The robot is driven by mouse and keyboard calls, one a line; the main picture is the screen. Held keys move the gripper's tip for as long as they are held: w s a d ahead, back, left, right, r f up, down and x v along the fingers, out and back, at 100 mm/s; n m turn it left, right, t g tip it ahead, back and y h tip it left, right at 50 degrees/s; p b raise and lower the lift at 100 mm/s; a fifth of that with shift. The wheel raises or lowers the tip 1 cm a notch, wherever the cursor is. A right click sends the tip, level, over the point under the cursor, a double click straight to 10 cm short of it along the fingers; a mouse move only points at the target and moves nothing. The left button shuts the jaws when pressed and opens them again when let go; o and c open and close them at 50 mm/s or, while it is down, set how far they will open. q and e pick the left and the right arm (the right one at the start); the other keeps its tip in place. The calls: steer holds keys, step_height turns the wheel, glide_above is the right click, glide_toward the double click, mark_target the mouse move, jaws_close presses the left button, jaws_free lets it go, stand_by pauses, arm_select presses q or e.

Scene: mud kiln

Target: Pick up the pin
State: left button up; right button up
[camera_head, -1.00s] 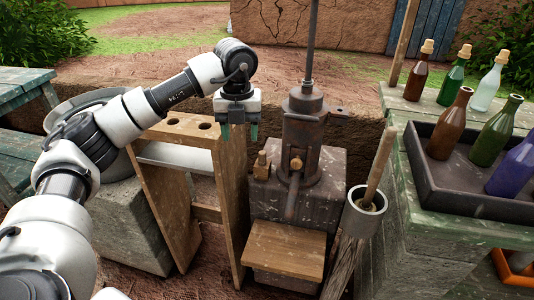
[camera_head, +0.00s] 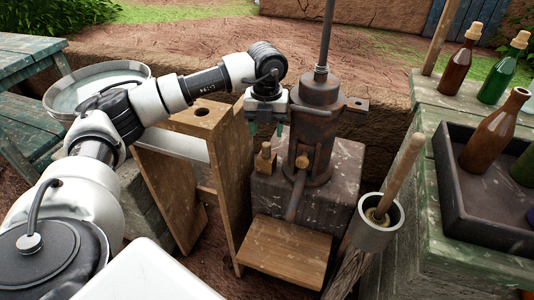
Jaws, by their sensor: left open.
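A small wooden pin-like piece (camera_head: 265,160) stands upright on the stone block (camera_head: 325,196), just left of the dark metal press (camera_head: 316,125). It is the likeliest pin, though its shape is too small to be sure. My left gripper (camera_head: 266,129) hangs pointing down above it, close to the left side of the press. Its two greenish fingertips are apart with nothing between them. A gap shows between the fingertips and the wooden piece. My right gripper is not in view.
A wooden stand (camera_head: 228,150) with a hole in its top is left of the block. A grey cup (camera_head: 374,237) holding a wooden handle (camera_head: 402,175) is at right. A dark tray (camera_head: 453,202) with bottles rests on a green table. A wooden step (camera_head: 285,252) is in front.

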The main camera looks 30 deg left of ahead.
mark_target(267, 144)
arm_select(q)
step_height(267, 144, down, 2)
steer(key=shift+f, duration=0.2)
step_height(267, 144, down, 5)
steer(key=shift+r+b, duration=0.1)
steer(key=shift+b, duration=0.45)
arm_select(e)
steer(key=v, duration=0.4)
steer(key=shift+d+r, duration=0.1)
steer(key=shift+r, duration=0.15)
arm_select(q)
steer(key=shift+c, duration=0.3)
steer(key=c, duration=0.8)
